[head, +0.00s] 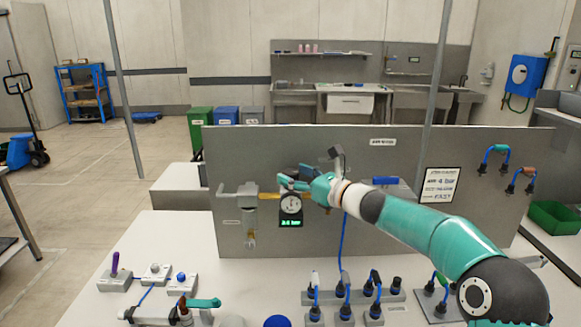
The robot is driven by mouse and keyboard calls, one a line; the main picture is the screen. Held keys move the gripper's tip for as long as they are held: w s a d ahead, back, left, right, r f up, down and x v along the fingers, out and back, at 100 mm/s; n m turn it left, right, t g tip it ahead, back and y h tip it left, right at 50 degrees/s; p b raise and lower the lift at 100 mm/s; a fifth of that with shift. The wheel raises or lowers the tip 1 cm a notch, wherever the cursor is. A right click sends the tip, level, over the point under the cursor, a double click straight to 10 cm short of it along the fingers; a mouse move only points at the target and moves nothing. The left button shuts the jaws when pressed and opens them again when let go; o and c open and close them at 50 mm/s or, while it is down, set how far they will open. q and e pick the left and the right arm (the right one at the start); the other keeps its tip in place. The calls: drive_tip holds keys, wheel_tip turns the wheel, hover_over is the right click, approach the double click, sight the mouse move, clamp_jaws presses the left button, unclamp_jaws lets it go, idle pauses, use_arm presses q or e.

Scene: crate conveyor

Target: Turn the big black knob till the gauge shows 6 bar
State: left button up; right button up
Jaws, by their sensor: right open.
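The round gauge (291,204) has a white dial and hangs on the upright grey panel, left of the panel's middle. Its green digital readout (290,223) is too small to read surely. My right gripper (291,181) reaches in from the right, its fingers just above the gauge in the picture. It is open. A dark part shows behind the fingers; I cannot tell whether it is the big black knob, which my gripper largely hides. I cannot tell whether the fingers touch it. My left gripper is not in view.
Grey pipe fittings (238,190) sit left of the gauge. A notice sheet (440,185) and hose couplings (497,150) are on the panel's right. Several connectors (345,300) and small switch boxes (155,272) stand on the white table (190,240). The table is clear below the gauge.

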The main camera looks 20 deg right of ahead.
drive_tip(key=shift+x, duration=0.85)
